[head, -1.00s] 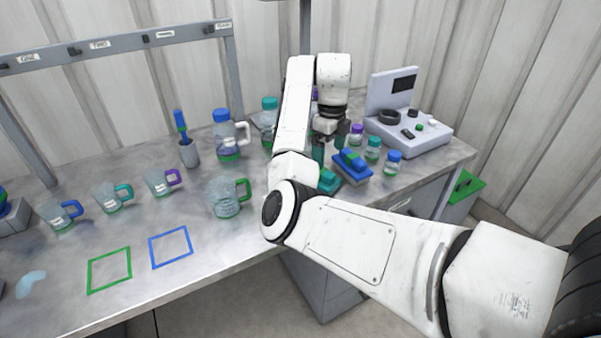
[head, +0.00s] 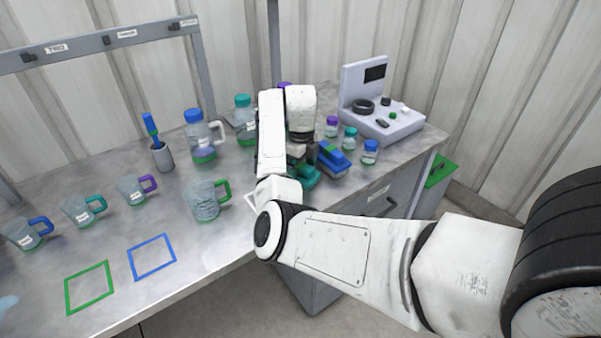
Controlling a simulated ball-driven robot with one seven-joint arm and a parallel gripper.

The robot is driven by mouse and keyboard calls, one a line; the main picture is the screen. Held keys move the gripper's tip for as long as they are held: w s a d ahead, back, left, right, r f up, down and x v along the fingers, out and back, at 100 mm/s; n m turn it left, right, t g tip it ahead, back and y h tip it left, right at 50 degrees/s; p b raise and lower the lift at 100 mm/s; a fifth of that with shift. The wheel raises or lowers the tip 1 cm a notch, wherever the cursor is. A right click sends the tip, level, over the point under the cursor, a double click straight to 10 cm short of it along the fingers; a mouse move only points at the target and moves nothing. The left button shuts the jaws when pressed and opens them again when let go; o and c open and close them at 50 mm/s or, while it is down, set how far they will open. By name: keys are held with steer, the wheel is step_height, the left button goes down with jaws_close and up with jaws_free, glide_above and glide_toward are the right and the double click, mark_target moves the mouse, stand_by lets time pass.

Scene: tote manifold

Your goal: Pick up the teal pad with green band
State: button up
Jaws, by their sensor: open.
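A teal pad (head: 309,177) lies on the bench near its front edge, just below my arm's end. Part of it is hidden behind my arm, and I cannot make out a green band on it. My gripper (head: 302,158) is low over the bench, close above and behind the teal pad. Its fingers are dark and partly hidden by my own arm links. It is open, and I cannot tell whether it touches the pad.
A blue pad (head: 335,160) lies close right of the teal one. Small capped jars (head: 370,152) and a pale instrument (head: 383,118) stand further right. A green-handled mug (head: 206,201) and large bottles (head: 202,138) stand left. Blue and green outlined squares (head: 152,257) are clear.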

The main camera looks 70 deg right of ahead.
steer(key=shift+f, duration=0.5)
steer(key=c, duration=1.2)
steer(key=shift+r, duration=0.1)
steer(key=shift+r, duration=0.45)
step_height(320, 180, up, 2)
steer(key=shift+r+b, duration=0.1)
steer(key=shift+b, duration=0.3)
steer(key=s+a+r+p, duration=0.1)
steer(key=s+a+r, duration=0.1)
steer(key=s+r, duration=0.1)
steer(key=s+a+r+p, duration=0.1)
steer(key=s+a+r, duration=0.2)
steer(key=s, duration=0.2)
steer(key=s+a+r+p, duration=0.1)
steer(key=s+a+r, duration=0.1)
steer(key=s+r, duration=0.1)
steer(key=shift+s+a+r, duration=0.2)
steer(key=shift+s+r, duration=0.2)
steer(key=shift+s, duration=0.1)
